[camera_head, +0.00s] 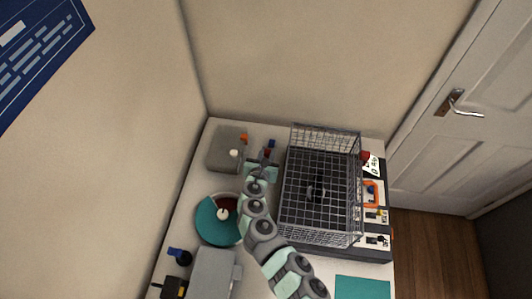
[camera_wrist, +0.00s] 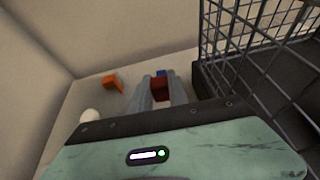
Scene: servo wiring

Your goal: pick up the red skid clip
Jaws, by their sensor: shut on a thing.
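The red skid clip (camera_wrist: 160,89) sits between the two grey fingers of my gripper (camera_wrist: 162,86) in the wrist view. My gripper is shut on it. In the head view the clip is a small dark red patch (camera_head: 267,153) at the tip of my gripper (camera_head: 266,157), between the grey box and the wire basket. The fingers hide part of the clip. I cannot tell whether it touches the table. A blue piece (camera_wrist: 161,73) shows just beyond it; it also shows in the head view (camera_head: 271,143).
A wire basket (camera_head: 290,215) stands close on the right. A grey box (camera_head: 223,150) with an orange piece (camera_head: 244,138) and a white knob (camera_head: 234,153) is on the left. A teal and dark red disc (camera_head: 212,226) lies nearer. Walls close off the back and left.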

